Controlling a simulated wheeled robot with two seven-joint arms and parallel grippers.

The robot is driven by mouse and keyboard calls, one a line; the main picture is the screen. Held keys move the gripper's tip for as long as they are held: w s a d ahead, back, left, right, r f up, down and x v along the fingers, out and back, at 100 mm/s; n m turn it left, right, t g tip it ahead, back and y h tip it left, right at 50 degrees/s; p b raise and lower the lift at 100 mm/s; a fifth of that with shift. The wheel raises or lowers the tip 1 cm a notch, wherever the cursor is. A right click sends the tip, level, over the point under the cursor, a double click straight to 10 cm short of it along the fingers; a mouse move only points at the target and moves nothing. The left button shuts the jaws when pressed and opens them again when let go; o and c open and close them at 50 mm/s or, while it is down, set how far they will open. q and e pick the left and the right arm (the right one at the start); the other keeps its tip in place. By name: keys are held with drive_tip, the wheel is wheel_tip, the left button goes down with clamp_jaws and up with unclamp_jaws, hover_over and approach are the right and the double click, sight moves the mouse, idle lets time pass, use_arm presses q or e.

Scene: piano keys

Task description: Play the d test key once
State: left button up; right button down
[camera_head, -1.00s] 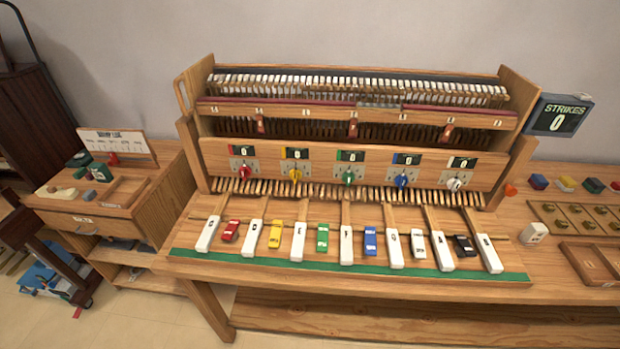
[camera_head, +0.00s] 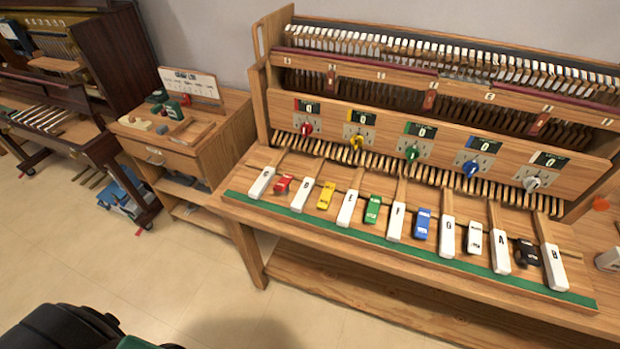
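The D test key (camera_head: 302,195) is a white key on the wooden bench, second white key from the left. It lies between a red block (camera_head: 282,185) and a yellow block (camera_head: 326,196). The C key (camera_head: 262,182) is to its left and the E key (camera_head: 348,208) to its right. The other white keys, F (camera_head: 396,222), G (camera_head: 447,237), A (camera_head: 500,251) and B (camera_head: 554,267), run on to the right. Neither of my grippers is in view.
A green strip (camera_head: 400,245) edges the front of the bench. Displays and coloured knobs line the panel behind the keys. A side cabinet (camera_head: 170,160) stands left of the bench, with a dark piano (camera_head: 85,150) farther left. The floor (camera_head: 180,265) in front is mostly clear.

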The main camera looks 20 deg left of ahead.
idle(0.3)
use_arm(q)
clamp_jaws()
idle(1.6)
